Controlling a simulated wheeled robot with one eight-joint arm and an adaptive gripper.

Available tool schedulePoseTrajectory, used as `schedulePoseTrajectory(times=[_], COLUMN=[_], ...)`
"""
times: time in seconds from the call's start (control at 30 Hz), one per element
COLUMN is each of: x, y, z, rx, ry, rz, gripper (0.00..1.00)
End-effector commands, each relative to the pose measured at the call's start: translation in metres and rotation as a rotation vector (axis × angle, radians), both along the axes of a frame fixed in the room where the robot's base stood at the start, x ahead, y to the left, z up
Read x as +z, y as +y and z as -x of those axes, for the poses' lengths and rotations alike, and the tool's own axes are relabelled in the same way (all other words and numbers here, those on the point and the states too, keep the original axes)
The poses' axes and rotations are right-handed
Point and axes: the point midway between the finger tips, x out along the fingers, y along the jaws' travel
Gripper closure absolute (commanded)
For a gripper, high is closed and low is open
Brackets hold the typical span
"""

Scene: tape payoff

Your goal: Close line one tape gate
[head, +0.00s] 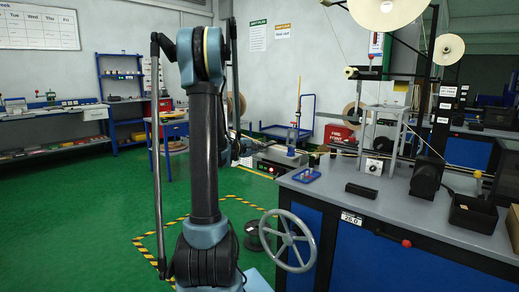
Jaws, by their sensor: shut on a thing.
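My arm rises in front of the camera and bends down behind itself. My gripper (247,149) is small and dark, partly hidden behind my arm, at the left end of a low grey unit (280,158). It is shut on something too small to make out. Thin yellow bars show close beside it. I cannot tell which part is the line one tape gate, or whether it stands open or closed.
A grey-topped bench (330,195) with blue panels fills the right, carrying tape reels (448,49), posts and a black bin (473,214). A handwheel (288,240) and a red-knobbed lever (406,243) stick out in front. Green floor at left is clear.

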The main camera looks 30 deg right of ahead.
Motion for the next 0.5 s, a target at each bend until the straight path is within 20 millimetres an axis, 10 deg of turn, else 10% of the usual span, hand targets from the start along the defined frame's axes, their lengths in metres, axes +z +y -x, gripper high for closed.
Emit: schedulePoseTrajectory(times=[0.2, 0.3, 0.5], x=[-0.0024, -0.0021, -0.0012], y=[-0.0028, -0.004, -0.0056], z=[0.006, 0.0071, 0.0087], rx=[-0.012, -0.015, -0.018], ry=[-0.001, -0.001, 0.0], rz=[-0.006, -0.005, -0.003], gripper=[1.0, 0.72, 0.72])
